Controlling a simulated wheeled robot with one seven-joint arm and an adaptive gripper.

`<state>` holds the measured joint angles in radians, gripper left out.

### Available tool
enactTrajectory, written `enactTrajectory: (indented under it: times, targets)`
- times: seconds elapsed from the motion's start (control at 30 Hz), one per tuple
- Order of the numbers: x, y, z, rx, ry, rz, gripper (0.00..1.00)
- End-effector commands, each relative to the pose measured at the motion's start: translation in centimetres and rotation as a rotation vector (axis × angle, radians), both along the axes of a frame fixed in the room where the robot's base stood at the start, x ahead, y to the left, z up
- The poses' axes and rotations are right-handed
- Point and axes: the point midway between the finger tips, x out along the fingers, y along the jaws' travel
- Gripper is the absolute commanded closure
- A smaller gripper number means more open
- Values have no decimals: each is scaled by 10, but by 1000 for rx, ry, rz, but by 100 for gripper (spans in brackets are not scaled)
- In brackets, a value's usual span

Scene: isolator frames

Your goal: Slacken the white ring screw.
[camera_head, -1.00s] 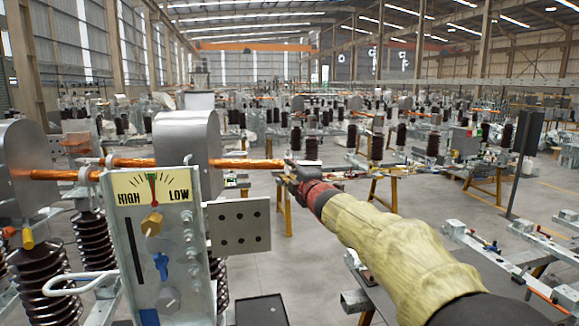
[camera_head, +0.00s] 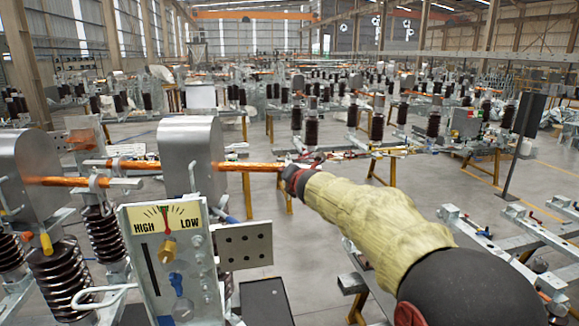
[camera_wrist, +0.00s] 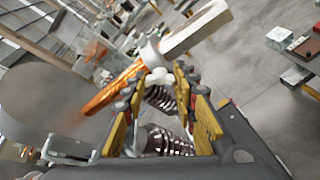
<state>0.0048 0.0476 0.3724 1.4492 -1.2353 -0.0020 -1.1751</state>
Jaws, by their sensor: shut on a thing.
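The white ring screw (camera_wrist: 157,76) shows in the wrist view, where a white ring wraps the orange copper rod (camera_wrist: 112,92). Its lower part is between my fingertips. My gripper (camera_wrist: 159,80) has yellow-sided fingers and is shut on it, with the fingers kept apart by it. In the head view my gripper (camera_head: 298,168) is at the right end of the copper rod (camera_head: 250,167). The ring screw is hidden there behind the gripper and wrist.
A grey rounded housing (camera_head: 190,150) stands left of the gripper. In front is a box with a HIGH/LOW dial (camera_head: 165,218) and a drilled plate (camera_head: 245,246). Dark ribbed insulators (camera_head: 62,285) stand at left. Floor at right centre is partly clear.

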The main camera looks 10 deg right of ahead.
Motion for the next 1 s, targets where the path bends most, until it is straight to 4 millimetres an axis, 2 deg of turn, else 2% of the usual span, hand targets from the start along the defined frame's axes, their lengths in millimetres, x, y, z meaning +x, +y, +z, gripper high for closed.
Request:
enactTrajectory:
  times: [0.4, 1.0]
  targets:
    - [0, 1, -2, -211, 62, 0, 97]
    - [0, 1, -5, -249, 74, 0, 97]
